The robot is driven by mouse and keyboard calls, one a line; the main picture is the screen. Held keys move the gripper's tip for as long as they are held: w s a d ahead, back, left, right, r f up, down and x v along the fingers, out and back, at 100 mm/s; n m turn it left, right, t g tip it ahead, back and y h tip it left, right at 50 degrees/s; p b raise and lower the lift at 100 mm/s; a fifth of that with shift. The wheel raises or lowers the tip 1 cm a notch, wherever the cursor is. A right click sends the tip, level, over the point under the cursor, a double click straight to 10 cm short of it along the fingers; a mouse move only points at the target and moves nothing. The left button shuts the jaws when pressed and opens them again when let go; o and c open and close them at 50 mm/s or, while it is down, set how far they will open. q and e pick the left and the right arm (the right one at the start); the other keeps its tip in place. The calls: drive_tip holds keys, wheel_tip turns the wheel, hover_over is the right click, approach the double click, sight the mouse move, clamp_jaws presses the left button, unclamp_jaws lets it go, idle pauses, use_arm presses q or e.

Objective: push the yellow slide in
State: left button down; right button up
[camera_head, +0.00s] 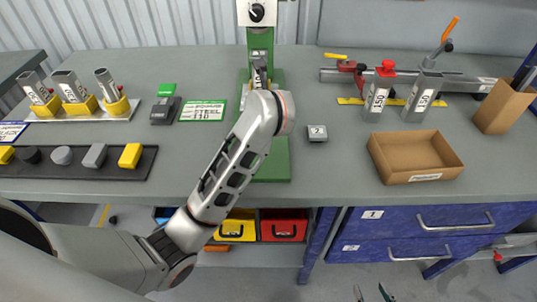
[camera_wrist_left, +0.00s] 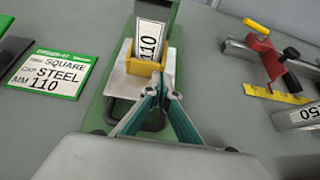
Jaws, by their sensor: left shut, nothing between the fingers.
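The yellow slide (camera_wrist_left: 147,67) shows in the left wrist view as a yellow block on the green machine base, at the foot of a grey square tube (camera_wrist_left: 152,38) labelled 110. My left gripper (camera_wrist_left: 160,82) is shut and empty, its fingertips right at the near side of the slide; I cannot tell whether they touch it. In the head view my left arm hides the slide, and the tube (camera_head: 259,75) shows just above the wrist. My right gripper (camera_head: 372,293) is at the bottom edge of the head view, its fingertips apart, below the table front.
A green card (camera_head: 204,110) lies left of the machine base (camera_head: 275,160). A small grey block (camera_head: 317,133) and a cardboard tray (camera_head: 417,160) stand to the right. Tubes in yellow holders (camera_head: 75,105) stand at left. A measuring stop with a red clamp (camera_head: 347,66) is at back right.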

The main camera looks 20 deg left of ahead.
use_arm(q)
drive_tip(key=shift+w+a+r, duration=0.15)
drive_tip(key=shift+r, duration=0.15)
